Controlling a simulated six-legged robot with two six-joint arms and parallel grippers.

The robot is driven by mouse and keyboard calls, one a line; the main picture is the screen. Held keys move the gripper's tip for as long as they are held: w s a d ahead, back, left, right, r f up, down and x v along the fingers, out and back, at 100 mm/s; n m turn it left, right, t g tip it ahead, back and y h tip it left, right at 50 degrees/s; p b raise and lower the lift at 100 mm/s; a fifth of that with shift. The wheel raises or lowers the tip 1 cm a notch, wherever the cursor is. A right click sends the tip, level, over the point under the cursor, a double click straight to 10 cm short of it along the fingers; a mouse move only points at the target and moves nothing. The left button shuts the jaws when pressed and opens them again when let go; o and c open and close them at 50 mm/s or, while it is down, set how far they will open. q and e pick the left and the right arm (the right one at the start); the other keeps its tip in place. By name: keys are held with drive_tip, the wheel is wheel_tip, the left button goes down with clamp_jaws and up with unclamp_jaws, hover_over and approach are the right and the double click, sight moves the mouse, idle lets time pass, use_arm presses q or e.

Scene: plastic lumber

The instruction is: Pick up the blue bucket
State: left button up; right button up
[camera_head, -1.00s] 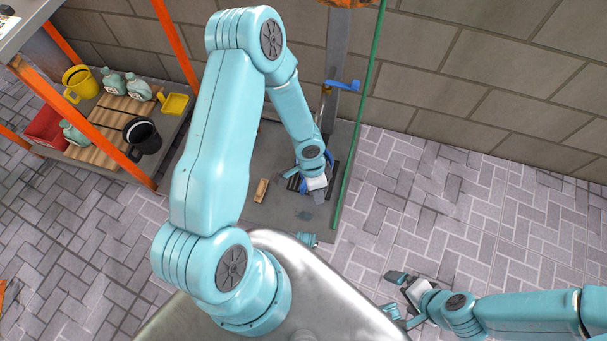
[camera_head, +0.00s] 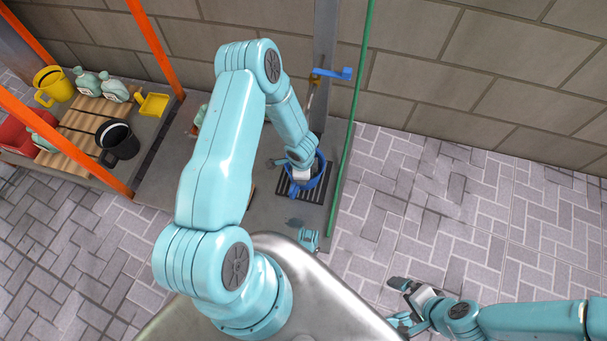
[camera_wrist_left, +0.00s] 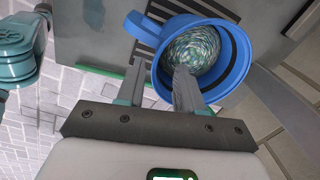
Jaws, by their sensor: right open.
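The blue bucket (camera_head: 323,174) stands on a dark slatted grate on the grey platform in the head view, partly hidden by my left arm and gripper. In the left wrist view the bucket (camera_wrist_left: 239,62) shows its open mouth, with mottled teal-green contents inside. My left gripper (camera_wrist_left: 158,82) is at the bucket's near rim with its fingers apart. One finger overlaps the mouth and the other is outside on the left. I cannot tell whether either touches the wall. My right gripper (camera_head: 392,302) is open and empty above the paving, away from the bucket.
A blue tap lever (camera_head: 334,73) is on the post above the bucket. A green pole (camera_head: 354,120) stands just right of it. At left, a shelf holds a yellow mug (camera_head: 53,86), a black mug (camera_head: 119,146) and several bottles.

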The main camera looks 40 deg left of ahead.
use_arm(q)
drive_tip(key=f+b, duration=0.1)
drive_tip(key=f, duration=0.1)
drive_tip(key=f+b, duration=0.1)
drive_tip(key=f, duration=0.2)
drive_tip(key=shift+w+a+f, duration=0.1)
drive_tip(key=shift+w, duration=0.1)
clamp_jaws()
idle(1.1)
